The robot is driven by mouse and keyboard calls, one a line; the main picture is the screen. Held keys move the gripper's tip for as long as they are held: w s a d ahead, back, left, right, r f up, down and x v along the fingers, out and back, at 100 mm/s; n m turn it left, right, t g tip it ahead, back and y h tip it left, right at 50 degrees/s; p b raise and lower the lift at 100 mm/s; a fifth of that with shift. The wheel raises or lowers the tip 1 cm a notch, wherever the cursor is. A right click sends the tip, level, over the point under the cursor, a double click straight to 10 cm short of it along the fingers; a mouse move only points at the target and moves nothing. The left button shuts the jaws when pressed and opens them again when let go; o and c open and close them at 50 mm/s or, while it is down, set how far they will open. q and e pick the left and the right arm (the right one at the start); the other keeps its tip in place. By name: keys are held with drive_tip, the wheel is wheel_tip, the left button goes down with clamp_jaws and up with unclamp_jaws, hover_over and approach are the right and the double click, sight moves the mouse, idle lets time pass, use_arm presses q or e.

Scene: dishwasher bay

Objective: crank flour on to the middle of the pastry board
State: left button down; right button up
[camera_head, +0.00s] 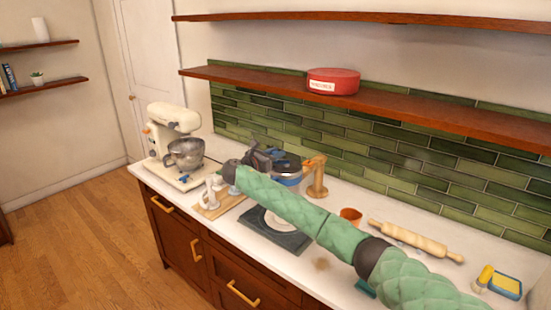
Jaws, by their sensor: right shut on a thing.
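My right arm comes in from the lower right and reaches across the counter. Its dark gripper (260,158) is at the far end, beside a round metal and blue vessel (287,176), which looks like the flour sifter. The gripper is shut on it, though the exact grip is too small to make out. A dark square board (290,240), which looks like the pastry board, lies on the counter below, with a pale round patch on it. My arm hides part of the board. I cannot tell whether the vessel is over the board's middle. My left gripper is not in view.
A cream stand mixer (172,140) stands at the left. A wooden board (217,207) with white items is near the front edge. A wooden stand (316,178), orange cup (351,216), rolling pin (416,241) and sponge (505,285) are to the right. A red tin (334,82) sits on the shelf.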

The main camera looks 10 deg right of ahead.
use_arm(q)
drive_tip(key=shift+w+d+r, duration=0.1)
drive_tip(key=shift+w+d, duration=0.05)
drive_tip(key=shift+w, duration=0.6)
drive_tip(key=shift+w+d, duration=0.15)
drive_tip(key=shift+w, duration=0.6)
use_arm(e)
drive_tip(key=shift+w+d+m+g+h, duration=0.1)
drive_tip(key=shift+w+m+g+h, duration=0.15)
drive_tip(key=shift+m+g+h, duration=0.6)
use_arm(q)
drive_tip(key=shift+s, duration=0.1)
use_arm(e)
drive_tip(key=shift+y, duration=0.25)
drive_tip(key=o, duration=0.9)
drive_tip(key=shift+c, duration=0.2)
drive_tip(key=shift+o, duration=0.5)
drive_tip(key=shift+b, duration=0.3)
drive_tip(key=shift+s+a+f+b, duration=0.15)
drive_tip(key=shift+s+a+b, duration=0.05)
drive_tip(key=shift+a+b, duration=0.25)
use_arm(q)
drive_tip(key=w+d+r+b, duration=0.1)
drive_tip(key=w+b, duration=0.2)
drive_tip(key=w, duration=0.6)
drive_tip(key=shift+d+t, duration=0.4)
use_arm(e)
drive_tip(key=v, duration=0.6)
drive_tip(key=shift+a+r, duration=0.2)
drive_tip(key=shift+a, duration=0.15)
